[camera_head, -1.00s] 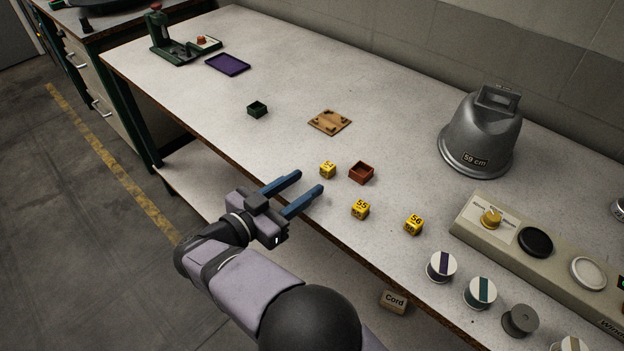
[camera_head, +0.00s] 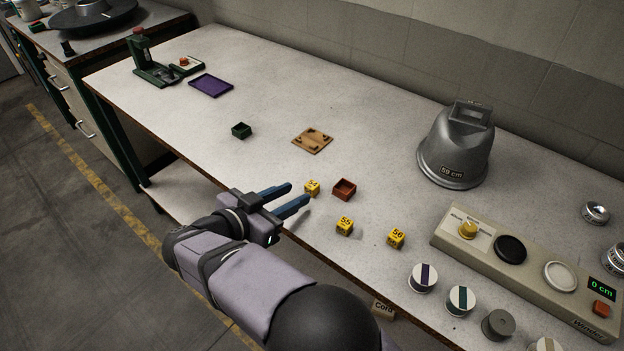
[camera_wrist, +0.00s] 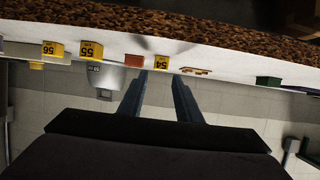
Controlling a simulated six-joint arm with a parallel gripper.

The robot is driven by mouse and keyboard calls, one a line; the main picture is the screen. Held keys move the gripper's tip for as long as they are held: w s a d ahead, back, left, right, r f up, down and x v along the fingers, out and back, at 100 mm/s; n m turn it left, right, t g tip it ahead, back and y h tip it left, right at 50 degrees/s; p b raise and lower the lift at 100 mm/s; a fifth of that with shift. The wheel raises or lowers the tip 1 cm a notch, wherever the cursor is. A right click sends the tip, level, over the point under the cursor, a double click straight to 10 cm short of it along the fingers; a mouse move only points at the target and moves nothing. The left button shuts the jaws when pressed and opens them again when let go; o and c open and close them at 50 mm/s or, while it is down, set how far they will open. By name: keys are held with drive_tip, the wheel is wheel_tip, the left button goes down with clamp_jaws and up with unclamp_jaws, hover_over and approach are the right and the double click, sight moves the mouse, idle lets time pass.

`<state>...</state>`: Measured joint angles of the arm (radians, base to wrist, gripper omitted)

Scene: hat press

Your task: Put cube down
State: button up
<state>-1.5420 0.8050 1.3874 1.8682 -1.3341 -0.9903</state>
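My gripper (camera_head: 298,196) is open over the front edge of the table, with nothing between its two blue fingers. A yellow cube (camera_head: 312,187) lies on the table just beyond the fingertips; in the wrist view this cube, marked 54 (camera_wrist: 159,52), appears between the fingers. It seems to rest on the table, apart from the fingers. Yellow cubes marked 55 (camera_head: 345,226) and 56 (camera_head: 396,238) rest on the table to the right. A small open red-brown box (camera_head: 344,189) stands right beside the first cube, and a small green box (camera_head: 241,131) stands farther left.
A wooden plate (camera_head: 312,141) lies behind the boxes. A grey hat block (camera_head: 455,145) stands at the back right, and a control panel (camera_head: 520,262) is at the right. Several spools, including one with a purple stripe (camera_head: 423,278), stand near the front. A purple tray (camera_head: 211,85) lies far left.

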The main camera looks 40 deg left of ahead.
sight(308, 188)
drive_tip(key=shift+w, duration=0.15)
drive_tip(key=shift+p+x, duration=0.35)
drive_tip(key=shift+x, duration=3.25)
drive_tip(key=shift+f, duration=0.15)
clamp_jaws()
